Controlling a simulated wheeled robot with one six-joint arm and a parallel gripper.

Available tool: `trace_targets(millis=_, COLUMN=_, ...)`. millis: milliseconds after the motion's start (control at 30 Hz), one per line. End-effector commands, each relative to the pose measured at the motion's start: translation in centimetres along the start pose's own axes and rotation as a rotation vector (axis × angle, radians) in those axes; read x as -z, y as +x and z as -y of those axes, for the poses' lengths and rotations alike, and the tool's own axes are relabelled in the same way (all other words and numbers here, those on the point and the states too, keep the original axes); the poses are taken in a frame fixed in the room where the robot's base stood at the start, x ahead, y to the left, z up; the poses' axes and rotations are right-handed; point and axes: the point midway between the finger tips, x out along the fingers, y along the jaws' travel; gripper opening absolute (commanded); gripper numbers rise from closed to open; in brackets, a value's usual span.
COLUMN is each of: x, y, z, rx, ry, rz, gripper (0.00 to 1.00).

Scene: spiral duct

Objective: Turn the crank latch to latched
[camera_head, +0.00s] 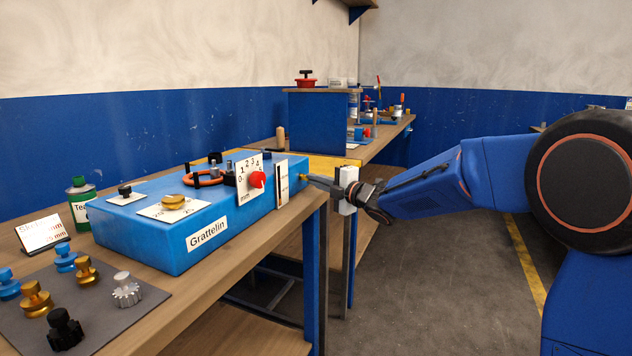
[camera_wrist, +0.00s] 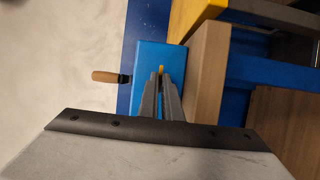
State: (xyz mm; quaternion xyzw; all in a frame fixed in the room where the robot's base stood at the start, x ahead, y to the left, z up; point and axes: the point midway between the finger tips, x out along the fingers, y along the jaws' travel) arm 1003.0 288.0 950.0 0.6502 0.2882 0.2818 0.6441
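The blue box labelled Grattelin (camera_head: 207,236) stands on the wooden bench. A small yellow piece (camera_head: 303,177) shows at its right end, possibly part of the crank latch; I cannot make out its shape or position. My gripper (camera_head: 311,180) points left at that end, with its fingertips at or very near the yellow piece. In the wrist view the fingers (camera_wrist: 161,78) lie close together, and the yellow piece (camera_wrist: 161,69) shows just past their tips against the blue box (camera_wrist: 150,54). Whether they hold it is hidden.
The box carries a red knob (camera_head: 257,179), a brass knob (camera_head: 173,201) and an orange ring (camera_head: 203,180). A grey mat (camera_head: 105,318) with several loose knobs lies at front left. A wooden peg (camera_head: 281,139) stands behind the box. The floor to the right is clear.

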Motion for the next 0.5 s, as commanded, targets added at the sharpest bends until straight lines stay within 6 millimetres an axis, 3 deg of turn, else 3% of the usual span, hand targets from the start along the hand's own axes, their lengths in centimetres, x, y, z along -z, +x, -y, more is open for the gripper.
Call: trace_targets(millis=500, x=-0.03, y=0.16, z=-0.50, rx=0.100, ry=0.245, rz=-0.001, gripper=0.00)
